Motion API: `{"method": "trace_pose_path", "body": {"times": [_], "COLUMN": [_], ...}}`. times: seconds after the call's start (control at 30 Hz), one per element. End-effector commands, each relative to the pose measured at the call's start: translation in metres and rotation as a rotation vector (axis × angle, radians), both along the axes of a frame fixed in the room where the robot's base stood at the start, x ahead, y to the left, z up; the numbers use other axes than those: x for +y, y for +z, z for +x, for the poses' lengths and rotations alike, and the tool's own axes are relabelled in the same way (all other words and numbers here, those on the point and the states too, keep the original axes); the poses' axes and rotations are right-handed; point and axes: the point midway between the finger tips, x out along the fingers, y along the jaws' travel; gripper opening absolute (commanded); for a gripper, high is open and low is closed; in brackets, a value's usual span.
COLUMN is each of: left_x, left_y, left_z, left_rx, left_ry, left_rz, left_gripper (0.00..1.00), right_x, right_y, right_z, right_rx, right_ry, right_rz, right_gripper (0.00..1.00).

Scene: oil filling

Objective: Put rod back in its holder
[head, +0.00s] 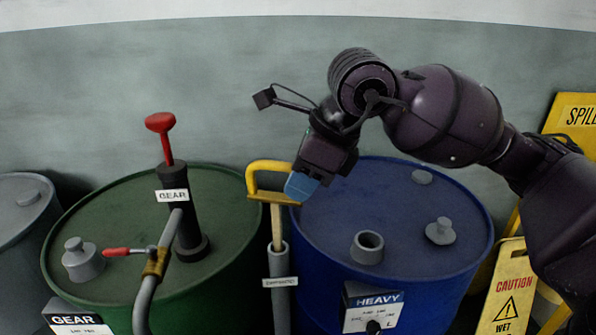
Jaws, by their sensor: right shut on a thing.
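The rod (276,226) has a yellow bent handle (265,166) at its top and a tan shaft hanging nearly upright. Its holder is a grey upright tube (279,262) with a small white label, standing between the green and blue drums. The rod's lower part meets the tube's mouth and seems to go into it; how deep is hidden. My right gripper (299,187), with blue fingertips, comes from the right above the blue drum and is shut on the right end of the handle. My left gripper is not in view.
A green drum (105,215) at left carries a pump with a red handle (160,122) and a hose. A blue drum (330,225) labelled HEAVY has an open spout (367,247). A yellow caution sign (508,290) stands at right, and a grey drum (22,210) at far left.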

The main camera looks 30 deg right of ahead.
Motion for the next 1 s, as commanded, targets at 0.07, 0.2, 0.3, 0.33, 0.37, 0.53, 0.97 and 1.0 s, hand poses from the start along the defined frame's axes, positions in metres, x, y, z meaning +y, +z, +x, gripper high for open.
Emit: {"method": "trace_pose_path", "body": {"times": [0.07, 0.2, 0.3, 0.33, 0.37, 0.53, 0.97, 1.0], "left_x": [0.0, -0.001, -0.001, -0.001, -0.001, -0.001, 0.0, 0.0], "left_y": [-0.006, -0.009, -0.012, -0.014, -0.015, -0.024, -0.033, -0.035], "left_z": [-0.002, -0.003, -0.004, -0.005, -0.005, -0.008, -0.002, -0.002], "left_rx": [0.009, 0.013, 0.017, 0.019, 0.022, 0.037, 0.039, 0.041], "left_ry": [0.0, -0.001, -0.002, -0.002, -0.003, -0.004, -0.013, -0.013], "left_rz": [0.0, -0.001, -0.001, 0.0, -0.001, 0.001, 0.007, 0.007], "left_gripper": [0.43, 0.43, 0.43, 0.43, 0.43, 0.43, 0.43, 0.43], "right_x": [0.0, 0.0, 0.0, 0.0, 0.0, 0.0, 0.0, 0.0], "right_y": [-0.01, -0.021, -0.029, -0.031, -0.034, -0.047, -0.081, -0.083], "right_z": [0.001, 0.001, 0.001, 0.001, 0.001, 0.001, 0.001, 0.0], "right_rx": [0.004, 0.004, 0.003, 0.003, 0.004, 0.004, 0.004, 0.003], "right_ry": [0.0, 0.0, 0.0, 0.0, 0.0, 0.0, 0.0, 0.001], "right_rz": [-0.001, -0.001, 0.0, 0.0, 0.001, -0.001, -0.001, 0.0], "right_gripper": [0.0, 0.0, 0.0, 0.0, 0.0, 0.0, 0.0, 0.0]}}
